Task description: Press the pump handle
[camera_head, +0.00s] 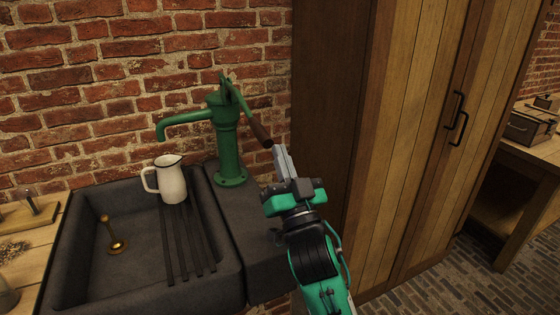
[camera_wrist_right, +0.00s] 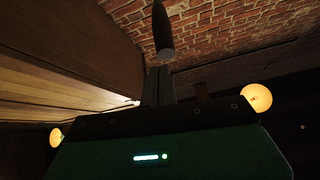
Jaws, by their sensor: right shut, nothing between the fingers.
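The green hand pump (camera_head: 227,140) stands upright on the ledge at the right end of the dark sink. Its green handle (camera_head: 241,102) slopes down to the right from the pump top and ends in a brown grip (camera_head: 260,132). My right gripper (camera_head: 279,150) is shut and empty, pointing up, its tips just right of the grip's lower end. In the right wrist view the dark grip (camera_wrist_right: 163,35) hangs just beyond the fingertips (camera_wrist_right: 159,70). I cannot tell whether they touch. My left gripper is not in view.
A white pitcher (camera_head: 172,181) stands on dark bars in the sink (camera_head: 75,255), below the spout. A brass drain fitting (camera_head: 116,243) is at the left of the basin. A tall wooden cabinet (camera_head: 400,130) stands close on the right, and a brick wall (camera_head: 110,80) is behind.

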